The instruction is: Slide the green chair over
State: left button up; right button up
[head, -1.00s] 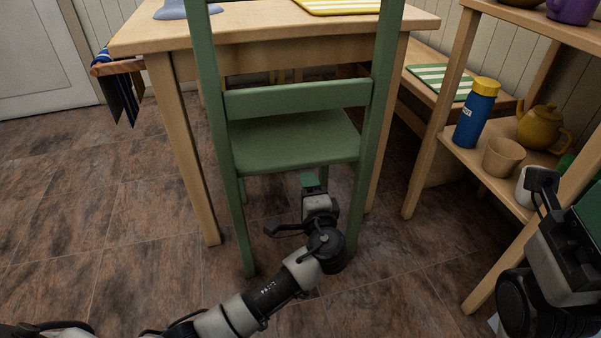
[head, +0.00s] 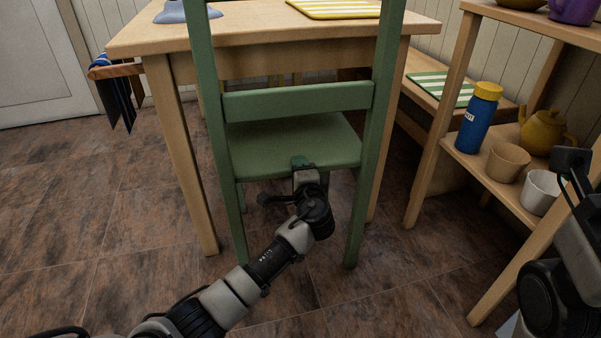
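The green chair (head: 295,143) stands with its back towards me, its seat at the near edge of the wooden table (head: 270,44). My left gripper (head: 302,165) is at the rear edge of the seat, between the two back posts. It overlaps the seat edge in the picture; whether it touches is unclear. Its fingers are largely hidden behind its own body, so its opening does not show. My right gripper (head: 572,165) is at the right edge, in front of the wooden shelf, partly cut off, and its fingers are not clear.
The wooden shelf (head: 478,163) at the right holds a blue bottle (head: 477,122), a beige cup (head: 507,162), a white cup (head: 540,191) and a yellow teapot (head: 544,131). A bench (head: 412,133) stands behind it. The tiled floor (head: 80,225) at the left is clear.

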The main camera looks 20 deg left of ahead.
pick_arm(q)
grip_shut()
jog(key=shift+f, duration=0.15)
dwell(0.9)
